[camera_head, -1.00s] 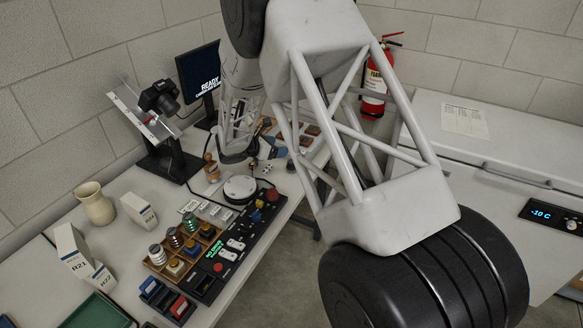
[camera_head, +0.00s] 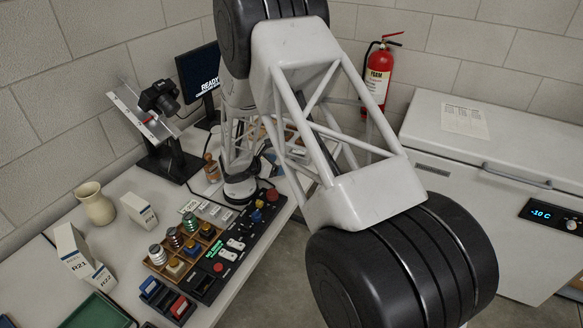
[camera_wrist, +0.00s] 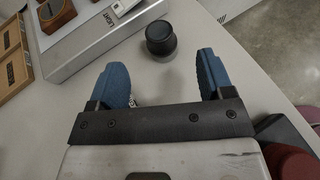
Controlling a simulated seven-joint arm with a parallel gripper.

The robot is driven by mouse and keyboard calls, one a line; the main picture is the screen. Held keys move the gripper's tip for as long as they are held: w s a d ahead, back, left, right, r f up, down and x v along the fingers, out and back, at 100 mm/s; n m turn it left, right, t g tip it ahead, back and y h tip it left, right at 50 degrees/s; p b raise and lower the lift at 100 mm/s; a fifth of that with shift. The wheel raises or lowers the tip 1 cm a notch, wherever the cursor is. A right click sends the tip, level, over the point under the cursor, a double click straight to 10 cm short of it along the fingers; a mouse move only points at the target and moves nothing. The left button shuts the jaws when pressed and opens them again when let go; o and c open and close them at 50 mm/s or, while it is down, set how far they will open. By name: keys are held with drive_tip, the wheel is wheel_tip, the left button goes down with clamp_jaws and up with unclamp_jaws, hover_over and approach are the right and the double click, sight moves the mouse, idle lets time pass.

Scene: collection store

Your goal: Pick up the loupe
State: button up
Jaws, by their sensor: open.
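The loupe looks to be the small dark cylinder with a round black top (camera_wrist: 160,38) standing on the pale table in the wrist view. My gripper (camera_wrist: 162,66) shows there with two blue fingers wide apart and nothing between them. The loupe stands just beyond the fingertips, roughly midway between them, and touches neither finger. In the head view my arm hides much of the far end of the table, and I cannot make out the loupe there.
In the wrist view a grey labelled holder (camera_wrist: 95,42) lies left of the loupe, with a wooden tray (camera_wrist: 14,62) farther left. The table edge runs along the right. In the head view a black control panel (camera_head: 232,247) and a camera stand (camera_head: 165,160) are near my arm.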

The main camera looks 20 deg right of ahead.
drive_tip(key=shift+w+d+f, duration=0.15)
drive_tip(key=shift+w+d, duration=0.1)
drive_tip(key=shift+d, duration=0.3)
drive_tip(key=shift+d, duration=0.1)
drive_tip(key=shift+x, duration=3.1)
drive_tip(key=shift+f, duration=0.1)
drive_tip(key=shift+c, duration=0.5)
drive_tip(key=c, duration=0.9)
